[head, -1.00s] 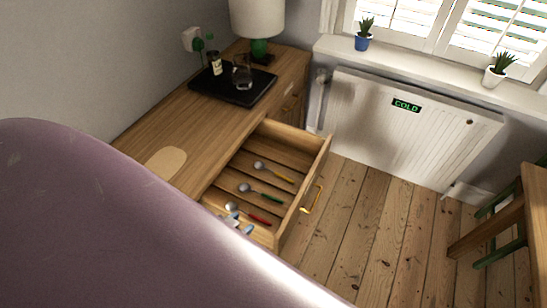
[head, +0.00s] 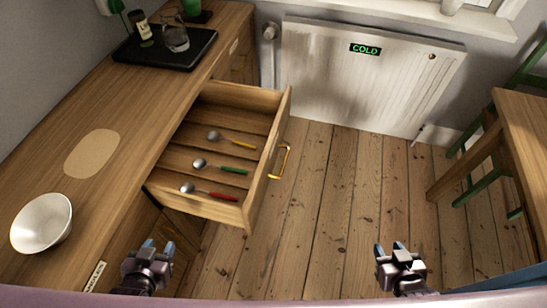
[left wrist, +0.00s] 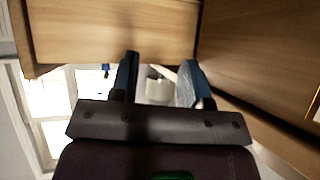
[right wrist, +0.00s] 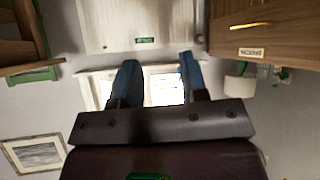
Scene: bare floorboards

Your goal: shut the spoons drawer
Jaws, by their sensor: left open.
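The spoons drawer (head: 217,199) stands open from the wooden counter in the head view. It holds three spoons, with a yellow handle (head: 237,142), a green handle (head: 233,170) and a red handle (head: 222,196). Its brass pull (head: 279,162) is on the outer front. My left gripper (head: 158,247) is open and empty, in front of the counter and nearer me than the drawer. My right gripper (head: 391,250) is open and empty over the floor, right of the drawer and apart from it. Both wrist views show spread fingers, left (left wrist: 158,80) and right (right wrist: 155,80).
A white bowl (head: 42,222), a pale oval mat (head: 92,153) and a black tray (head: 165,50) are on the counter. A radiator (head: 360,80) stands behind. A wooden table (head: 522,125) and green chair are at right. Floorboards (head: 340,200) right of the drawer are clear.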

